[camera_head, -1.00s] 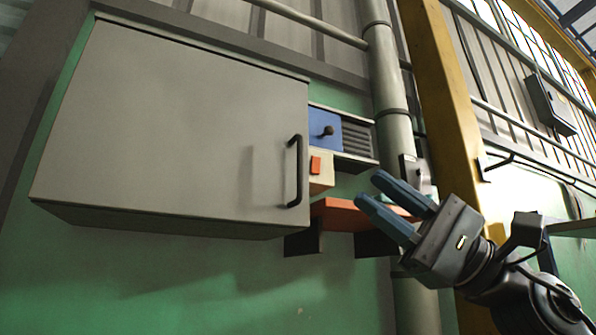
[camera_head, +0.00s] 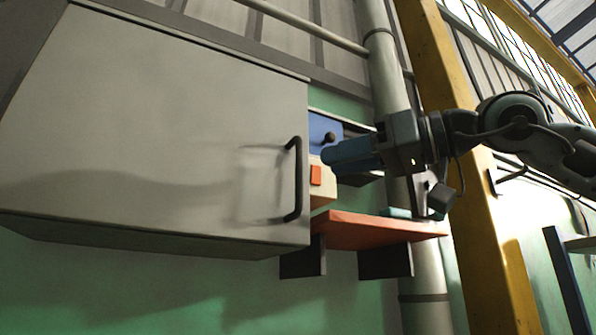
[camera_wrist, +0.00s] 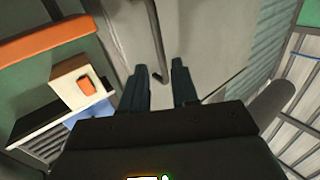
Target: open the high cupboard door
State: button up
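The high cupboard's large grey door (camera_head: 150,120) is shut. Its black bar handle (camera_head: 297,180) stands upright near the door's right edge. My gripper (camera_head: 328,157) is to the right of the handle, with its blue fingers pointing left towards it and a small gap in the picture. In the wrist view my gripper (camera_wrist: 160,70) has its two fingers apart with nothing held. There the handle (camera_wrist: 156,40) runs down the picture and its lower end appears between the fingertips. The door (camera_wrist: 205,35) fills the area behind it. The exact distance to the handle is unclear.
An orange shelf (camera_head: 370,232) is below my gripper. A beige box with an orange button (camera_head: 316,175) and a blue panel with a black knob (camera_head: 328,138) are close behind the fingers. A vertical pipe (camera_head: 384,70) and a yellow column (camera_head: 440,60) stand right.

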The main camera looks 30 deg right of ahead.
jog(key=p, duration=0.2)
send_over(300, 203)
jog(key=shift+w, duration=0.35)
jog(key=shift+d, duration=0.1)
grip_shut()
